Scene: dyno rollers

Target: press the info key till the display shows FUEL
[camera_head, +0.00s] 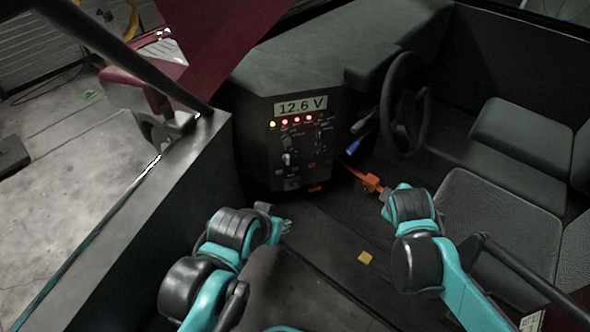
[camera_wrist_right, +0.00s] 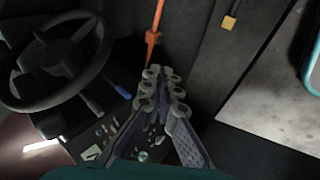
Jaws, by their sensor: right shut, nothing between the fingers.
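The display (camera_head: 301,105) on the dashboard panel (camera_head: 300,150) is lit and reads 12.6 V. A row of small red and yellow lamps sits under it, with several small switches and knobs below. I cannot tell which control is the info key. My right gripper (camera_head: 384,198) is shut and empty, right of and in front of the panel, apart from it. In the right wrist view its fingers (camera_wrist_right: 155,78) come together, with the panel controls partly hidden behind them. My left gripper (camera_head: 285,227) hangs in front of and below the panel; its finger opening is too small to judge.
A black steering wheel (camera_head: 405,104) stands right of the panel, with a blue-tipped stalk (camera_head: 353,146) beside it. An orange rod with a block (camera_head: 371,183) lies near my right gripper. A yellow block (camera_head: 365,257) lies on the floor. Seats (camera_head: 500,225) fill the right side.

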